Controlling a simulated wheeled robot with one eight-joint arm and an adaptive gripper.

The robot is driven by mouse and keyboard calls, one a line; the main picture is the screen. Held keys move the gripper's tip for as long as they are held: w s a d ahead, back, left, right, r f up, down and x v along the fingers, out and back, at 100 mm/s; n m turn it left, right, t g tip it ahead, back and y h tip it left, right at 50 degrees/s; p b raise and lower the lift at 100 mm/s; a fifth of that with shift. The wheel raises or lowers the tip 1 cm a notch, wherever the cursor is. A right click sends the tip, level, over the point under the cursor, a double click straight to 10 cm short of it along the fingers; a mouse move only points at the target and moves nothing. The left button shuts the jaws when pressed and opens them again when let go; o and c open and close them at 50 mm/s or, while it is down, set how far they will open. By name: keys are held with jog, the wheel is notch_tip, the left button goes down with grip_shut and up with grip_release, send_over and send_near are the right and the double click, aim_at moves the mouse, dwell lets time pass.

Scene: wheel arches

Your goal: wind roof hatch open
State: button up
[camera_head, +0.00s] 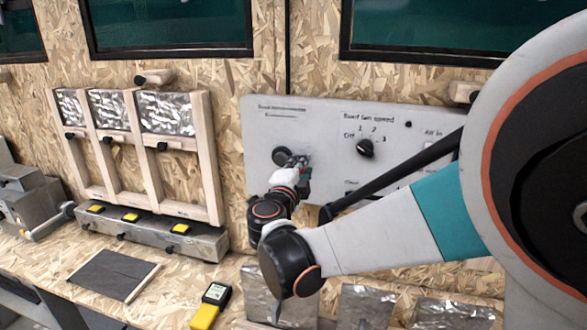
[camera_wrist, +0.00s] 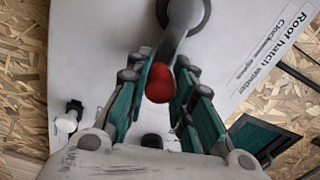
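The roof hatch winder is a grey crank arm (camera_wrist: 176,38) on a dark round hub (camera_wrist: 190,12), with a red knob (camera_wrist: 160,83) at its end. Its hub (camera_head: 285,156) shows on the left of the pale panel in the head view, where my gripper (camera_head: 300,163) hides most of the crank. The printed label (camera_wrist: 275,45) reads "Roof hatch winder" and "Clockwise opens".
The pale control panel (camera_head: 325,120) also has a black fan-speed knob (camera_head: 366,148) right of my gripper. A wooden rack (camera_head: 148,180) and a grey box with yellow switches (camera_head: 165,238) stand left. A yellow meter (camera_head: 211,306) lies on the bench below.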

jog(key=o, duration=0.4)
jog(key=shift+a, duration=0.1)
jog(key=shift+c, duration=0.2)
jog(key=shift+r, duration=0.15)
